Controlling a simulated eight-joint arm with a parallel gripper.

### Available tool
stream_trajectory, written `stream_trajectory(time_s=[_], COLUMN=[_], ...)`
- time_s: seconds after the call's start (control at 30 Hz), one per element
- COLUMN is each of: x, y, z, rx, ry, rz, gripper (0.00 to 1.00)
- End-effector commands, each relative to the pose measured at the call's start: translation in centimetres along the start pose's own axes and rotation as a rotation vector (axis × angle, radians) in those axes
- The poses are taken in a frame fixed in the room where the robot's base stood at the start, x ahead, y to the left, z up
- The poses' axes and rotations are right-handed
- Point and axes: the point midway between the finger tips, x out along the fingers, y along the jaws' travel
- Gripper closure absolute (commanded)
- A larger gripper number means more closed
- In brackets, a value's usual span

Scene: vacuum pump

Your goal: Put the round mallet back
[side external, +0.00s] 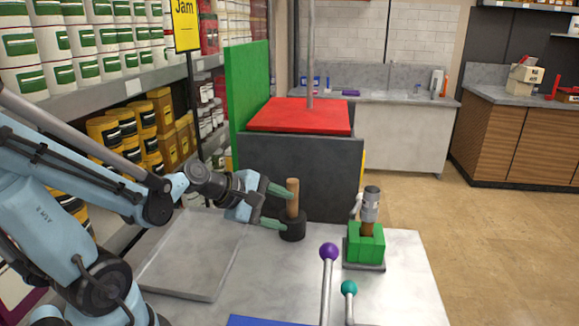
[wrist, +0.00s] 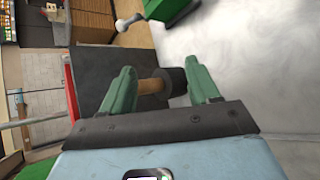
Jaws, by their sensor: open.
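A round mallet with a black head (side external: 292,226) and a light wooden handle (side external: 293,197) stands upright, head down, on the grey tabletop. In the wrist view its handle (wrist: 152,87) lies sideways, seen between the fingers, and the head (wrist: 174,80) is partly behind the right finger. My gripper (side external: 277,206) is open beside the mallet, one finger above the other along its length. It also shows in the wrist view (wrist: 158,72). I cannot tell whether a finger touches the mallet. A green block (side external: 365,247) to the right holds a grey-topped tool (side external: 370,203) upright.
An empty grey tray (side external: 157,286) lies left of the mallet. Purple-knobbed (side external: 328,252) and teal-knobbed (side external: 348,287) levers rise in front. A dark box (side external: 300,172) with a red top (side external: 300,116) stands behind the mallet. Shelves of cans are at left.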

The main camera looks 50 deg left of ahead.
Motion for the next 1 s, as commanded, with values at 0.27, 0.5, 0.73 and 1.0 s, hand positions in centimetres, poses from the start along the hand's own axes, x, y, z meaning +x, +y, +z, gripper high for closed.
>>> stream_trajectory(time_s=[0.27, 0.5, 0.73, 1.0], x=[-1.4, -3.5, -4.1, -4.1], y=[-3.4, -4.4, -4.4, -4.4], z=[4.2, 5.4, 5.6, 5.5], rx=[1.133, 1.81, 1.974, 1.968], ry=[-0.012, -0.062, -0.077, -0.075], rz=[-0.258, -0.392, -0.425, -0.423], gripper=[0.39, 0.39, 0.39, 0.39])
